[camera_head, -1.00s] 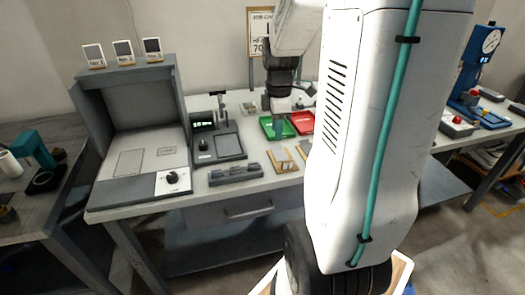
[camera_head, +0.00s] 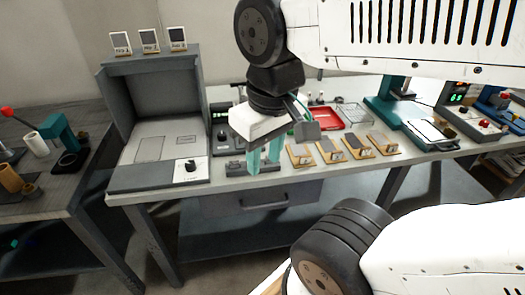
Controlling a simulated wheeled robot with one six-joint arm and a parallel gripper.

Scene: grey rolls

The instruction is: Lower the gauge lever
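A dark gauge-like stand with a small green display (camera_head: 221,116) stands at the back of the middle bench in the head view. A short dark bar (camera_head: 238,88) shows at its top and looks like its lever, though I cannot be sure. My gripper hides much of this stand. My gripper (camera_head: 264,164) points down in front of it, above the bench's front part. Its two teal fingers look apart, with nothing seen between them. I cannot tell whether they touch the low grey block (camera_head: 236,168) behind them.
Several small wooden holders (camera_head: 330,151) line the bench front to the right. A red tray (camera_head: 343,117) and a wire basket (camera_head: 353,112) lie behind them. A grey booth (camera_head: 150,107) stands left. A teal device (camera_head: 388,100) stands right. A red-knobbed lever (camera_head: 7,112) is far left.

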